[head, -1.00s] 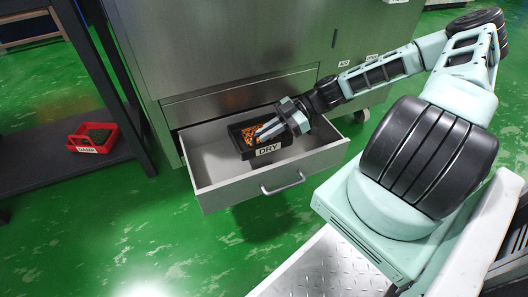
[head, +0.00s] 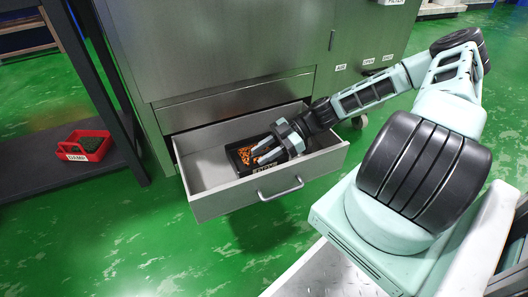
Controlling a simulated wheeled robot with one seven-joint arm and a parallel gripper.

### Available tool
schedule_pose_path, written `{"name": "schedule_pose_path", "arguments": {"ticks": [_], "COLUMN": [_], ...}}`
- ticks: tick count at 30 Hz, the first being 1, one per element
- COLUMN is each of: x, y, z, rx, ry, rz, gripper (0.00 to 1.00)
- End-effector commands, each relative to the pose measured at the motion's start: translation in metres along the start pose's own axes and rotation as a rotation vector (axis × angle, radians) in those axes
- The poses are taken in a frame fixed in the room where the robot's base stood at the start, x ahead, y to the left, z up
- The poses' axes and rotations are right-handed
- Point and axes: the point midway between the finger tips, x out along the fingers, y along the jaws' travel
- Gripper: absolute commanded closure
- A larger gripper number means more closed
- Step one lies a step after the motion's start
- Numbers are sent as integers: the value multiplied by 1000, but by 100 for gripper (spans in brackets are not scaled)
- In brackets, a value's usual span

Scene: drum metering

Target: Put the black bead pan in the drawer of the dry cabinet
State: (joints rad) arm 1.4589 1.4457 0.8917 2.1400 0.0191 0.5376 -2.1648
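The black bead pan (head: 236,163) holds orange beads and sits low inside the pulled-out drawer (head: 222,203) of the grey metal dry cabinet (head: 215,55). It is towards the drawer's right half. My gripper (head: 264,152) reaches in from the right, over the pan. Its two pale fingers show apart, with a dark gap between them, just above the beads. Whether the fingertips touch the pan is not clear. The pan's right end is hidden by my gripper.
A red pan (head: 84,156) with a label and dark contents stands on a dark shelf (head: 60,180) at the left. The drawer's left part is empty. The drawer handle (head: 281,190) sticks out in front. Green floor is clear in front.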

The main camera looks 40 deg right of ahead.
Motion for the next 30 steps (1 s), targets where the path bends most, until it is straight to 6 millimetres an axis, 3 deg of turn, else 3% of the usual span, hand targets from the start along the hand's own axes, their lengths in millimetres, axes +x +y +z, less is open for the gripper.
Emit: {"name": "schedule_pose_path", "arguments": {"ticks": [8, 21, 26, 30], "x": [-7, -70, -70, -53], "y": [0, 1, -2, -11], "z": [-3, -4, -6, -21], "rx": [0, 0, 21, 100], "ry": [0, 0, -23, -110], "rz": [2, 2, -37, -148], "gripper": [68, 68, 68, 68]}}
